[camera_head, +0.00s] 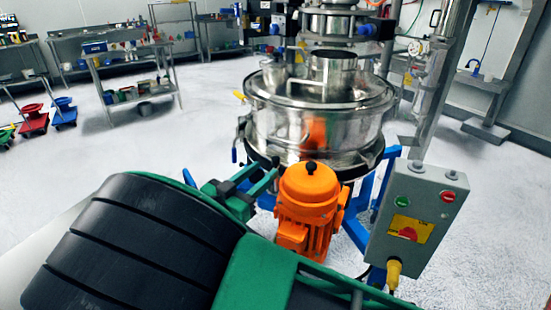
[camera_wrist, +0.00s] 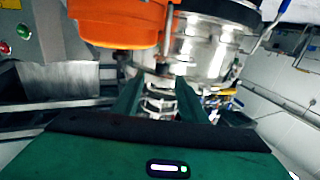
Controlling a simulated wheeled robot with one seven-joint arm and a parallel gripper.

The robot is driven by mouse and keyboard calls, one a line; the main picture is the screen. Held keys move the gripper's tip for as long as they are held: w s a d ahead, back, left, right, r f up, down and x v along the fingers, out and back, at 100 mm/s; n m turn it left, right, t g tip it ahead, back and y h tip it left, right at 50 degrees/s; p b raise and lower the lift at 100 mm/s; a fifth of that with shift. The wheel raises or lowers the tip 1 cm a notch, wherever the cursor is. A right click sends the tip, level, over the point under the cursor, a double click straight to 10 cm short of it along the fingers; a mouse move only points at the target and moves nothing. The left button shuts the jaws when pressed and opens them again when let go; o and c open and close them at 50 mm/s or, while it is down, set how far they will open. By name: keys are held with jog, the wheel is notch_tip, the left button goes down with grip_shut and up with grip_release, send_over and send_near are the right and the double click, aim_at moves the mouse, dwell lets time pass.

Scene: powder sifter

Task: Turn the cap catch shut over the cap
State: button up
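The steel powder sifter (camera_head: 318,118) stands in the middle of the head view, with an open-looking port (camera_head: 333,68) and a smaller port (camera_head: 274,76) on top. I cannot make out for certain which part is the cap or its catch. A blue-tipped handle (camera_head: 236,148) hangs at the sifter's left side. My green gripper (camera_head: 243,188) is left of the orange motor and in front of the sifter. In the wrist view its two fingers (camera_wrist: 159,95) stand apart with nothing held between them. The sifter's steel body (camera_wrist: 205,50) shows beyond them.
The orange motor (camera_head: 309,205) is close to my gripper and also fills the top of the wrist view (camera_wrist: 118,20). A grey control box (camera_head: 415,220) stands at the right. Blue frame legs (camera_head: 358,222) support the sifter. Open floor lies to the left.

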aim_at(273, 162)
jog(key=x, duration=0.7)
jog(key=shift+w, duration=0.45)
jog(key=shift+c, duration=0.4)
grip_shut()
